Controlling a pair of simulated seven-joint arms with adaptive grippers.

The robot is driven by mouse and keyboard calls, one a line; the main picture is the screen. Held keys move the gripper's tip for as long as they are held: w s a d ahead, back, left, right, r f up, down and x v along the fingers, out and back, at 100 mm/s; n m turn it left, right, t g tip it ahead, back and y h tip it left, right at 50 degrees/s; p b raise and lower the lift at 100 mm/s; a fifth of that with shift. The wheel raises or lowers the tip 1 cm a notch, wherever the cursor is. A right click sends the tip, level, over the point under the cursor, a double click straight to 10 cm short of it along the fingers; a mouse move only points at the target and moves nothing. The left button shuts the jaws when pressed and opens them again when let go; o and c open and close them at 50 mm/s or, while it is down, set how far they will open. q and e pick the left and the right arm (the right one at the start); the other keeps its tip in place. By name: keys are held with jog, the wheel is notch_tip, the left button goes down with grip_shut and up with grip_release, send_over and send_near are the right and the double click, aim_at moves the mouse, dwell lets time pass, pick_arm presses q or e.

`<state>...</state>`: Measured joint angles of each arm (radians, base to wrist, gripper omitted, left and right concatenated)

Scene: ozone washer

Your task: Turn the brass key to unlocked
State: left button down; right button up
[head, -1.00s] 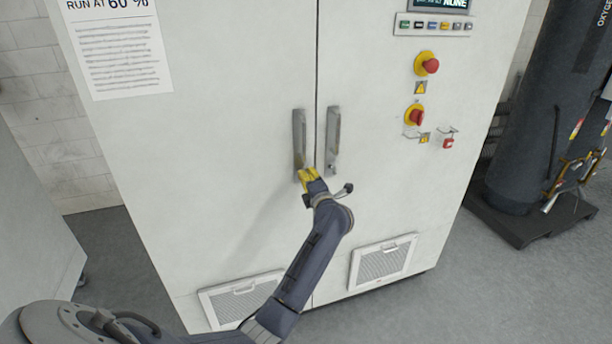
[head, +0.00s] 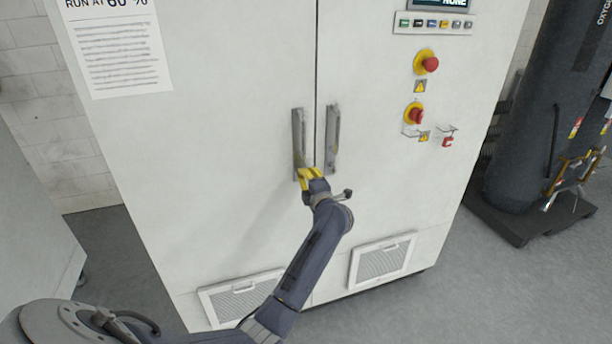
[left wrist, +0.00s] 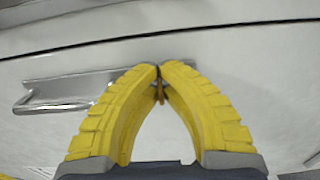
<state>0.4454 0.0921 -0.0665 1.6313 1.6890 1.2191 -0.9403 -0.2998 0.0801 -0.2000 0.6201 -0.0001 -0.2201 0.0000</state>
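The brass key (left wrist: 160,92) shows as a small brass-coloured piece between my left gripper's yellow fingers in the left wrist view. Most of it is hidden by the fingers, and its turn angle cannot be read. My left gripper (left wrist: 159,68) has its fingertips brought together around this piece. In the head view the left gripper (head: 311,172) is at the lower end of the left door handle (head: 298,135), close to the door face. The key is hidden there. My right gripper is in neither view.
The right door handle (head: 333,130) stands just across the door seam. Red knobs on yellow plates (head: 426,64) and a button panel (head: 433,24) are on the right door. Vents are low on both doors. A dark cylinder (head: 545,110) stands at right.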

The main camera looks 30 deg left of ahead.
pick_arm(q)
jog(key=c, duration=1.6)
grip_release()
jog(key=v, duration=1.2)
